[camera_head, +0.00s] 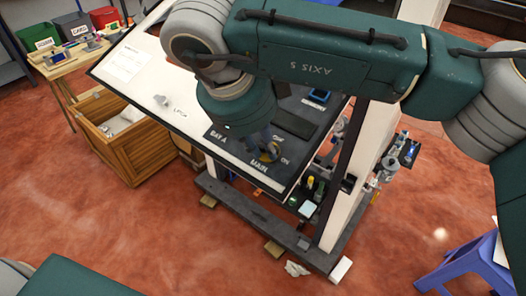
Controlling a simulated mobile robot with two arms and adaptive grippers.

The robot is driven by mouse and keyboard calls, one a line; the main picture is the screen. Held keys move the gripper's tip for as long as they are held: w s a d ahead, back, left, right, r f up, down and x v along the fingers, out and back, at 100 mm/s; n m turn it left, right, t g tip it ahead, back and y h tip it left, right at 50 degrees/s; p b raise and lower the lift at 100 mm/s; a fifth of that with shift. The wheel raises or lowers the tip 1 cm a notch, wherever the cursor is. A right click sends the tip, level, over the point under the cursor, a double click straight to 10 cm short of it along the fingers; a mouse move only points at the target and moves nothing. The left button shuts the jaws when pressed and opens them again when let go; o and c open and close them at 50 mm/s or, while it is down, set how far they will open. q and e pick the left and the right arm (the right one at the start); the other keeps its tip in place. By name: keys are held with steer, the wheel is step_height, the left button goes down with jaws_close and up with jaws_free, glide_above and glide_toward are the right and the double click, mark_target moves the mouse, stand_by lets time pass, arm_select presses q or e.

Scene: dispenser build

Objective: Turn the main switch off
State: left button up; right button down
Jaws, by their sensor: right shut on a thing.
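My right gripper (266,148) reaches down from the arm above and is shut on the switch. The fingers and the wrist hide most of the switch, so its exact angle cannot be made out. My left gripper is not in view.
A wooden crate (130,160) stands on the red floor at the left. A blue stool (462,272) is at the lower right. Bottles and small devices sit beneath the panel.

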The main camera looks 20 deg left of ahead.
steer(key=n+b, duration=0.1)
steer(key=n, duration=0.2)
steer(key=shift+n, duration=0.4)
steer(key=n+b, duration=0.1)
steer(key=n, duration=0.2)
steer(key=shift+d+r+n, duration=0.1)
steer(key=shift+n, duration=0.2)
steer(key=n, duration=0.2)
steer(key=shift+w+n, duration=0.1)
steer(key=shift+n, duration=0.2)
steer(key=shift+d+n+p, duration=0.1)
steer(key=shift+n+p, duration=0.25)
steer(key=shift+n, duration=1.55)
steer(key=c, duration=1.7)
jaws_free()
steer(key=shift+o, duration=0.2)
steer(key=shift+r, duration=0.15)
